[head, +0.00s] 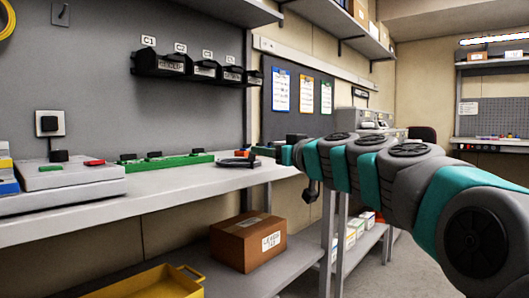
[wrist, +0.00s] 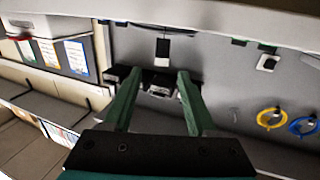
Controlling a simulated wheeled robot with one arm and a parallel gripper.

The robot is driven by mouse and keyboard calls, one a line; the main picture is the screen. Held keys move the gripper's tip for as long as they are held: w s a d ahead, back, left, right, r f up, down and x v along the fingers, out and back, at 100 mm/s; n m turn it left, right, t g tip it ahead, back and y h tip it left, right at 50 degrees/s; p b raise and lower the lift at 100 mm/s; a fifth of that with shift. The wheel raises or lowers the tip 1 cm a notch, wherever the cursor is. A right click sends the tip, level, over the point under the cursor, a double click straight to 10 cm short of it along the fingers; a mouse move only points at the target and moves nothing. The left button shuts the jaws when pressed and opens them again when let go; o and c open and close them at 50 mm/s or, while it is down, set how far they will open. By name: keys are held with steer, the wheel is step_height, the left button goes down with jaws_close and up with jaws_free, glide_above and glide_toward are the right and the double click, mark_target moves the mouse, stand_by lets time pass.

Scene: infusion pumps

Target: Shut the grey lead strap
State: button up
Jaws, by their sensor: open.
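A dark coiled lead (head: 238,162) lies flat on the bench (head: 200,178), near its right end in the head view. I cannot make out a grey strap on it, nor whether one is open or shut. My gripper (head: 266,151) is above the bench's right end, close to the right of the coil as pictured. In the wrist view, the two green fingers of my gripper (wrist: 158,72) are spread apart with nothing between them. The coil cannot be made out in the wrist view.
Black bins (head: 200,68) hang on the wall above the bench. Green strips (head: 165,161) and a grey box (head: 70,173) stand on it. A cardboard box (head: 248,240) and yellow tray (head: 150,284) are below. Yellow (wrist: 271,118) and blue (wrist: 303,125) coils hang on the wall.

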steer(key=shift+p+x, duration=0.6)
steer(key=shift+x, duration=2.95)
steer(key=shift+s+a+f, duration=0.1)
steer(key=shift+f, duration=0.05)
steer(key=shift+c, duration=0.4)
jaws_close()
